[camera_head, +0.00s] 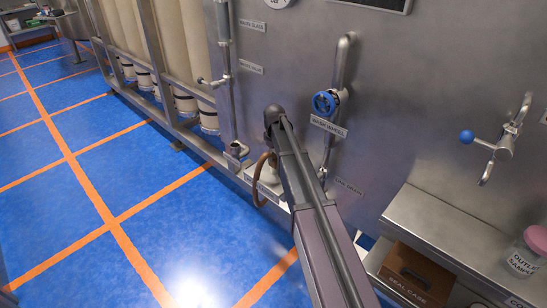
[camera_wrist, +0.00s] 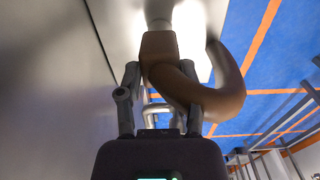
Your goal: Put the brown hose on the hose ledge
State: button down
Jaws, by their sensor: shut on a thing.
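The brown hose (camera_wrist: 212,97) is curved, thick and close in the wrist view. My gripper (camera_wrist: 161,72) is shut on it, with one finger on either side of its blocky end. In the head view a loop of the hose (camera_head: 257,182) hangs to the left of my arm, low by the steel wall; my arm hides the gripper and the rest of the hose. A pale ledge (camera_head: 268,187) sticks out low on the wall behind the loop and is probably the hose ledge. I cannot tell whether the hose touches it.
A wash wheel valve (camera_head: 325,103) with a blue handwheel and pipe is on the wall right of my arm. A steel bench (camera_head: 430,232) with a pink-lidded tub (camera_head: 526,252) stands at right, above a brown seal case (camera_head: 412,275). The blue floor at left is clear.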

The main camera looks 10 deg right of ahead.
jog(key=shift+f, duration=0.15)
jog(key=shift+c, duration=1.3)
grip_release()
notch_tip(320, 180, up, 12)
jog(key=p, duration=1.2)
jog(key=s+m, duration=0.7)
jog(key=s, duration=2.2)
jog(key=shift+a, duration=0.2)
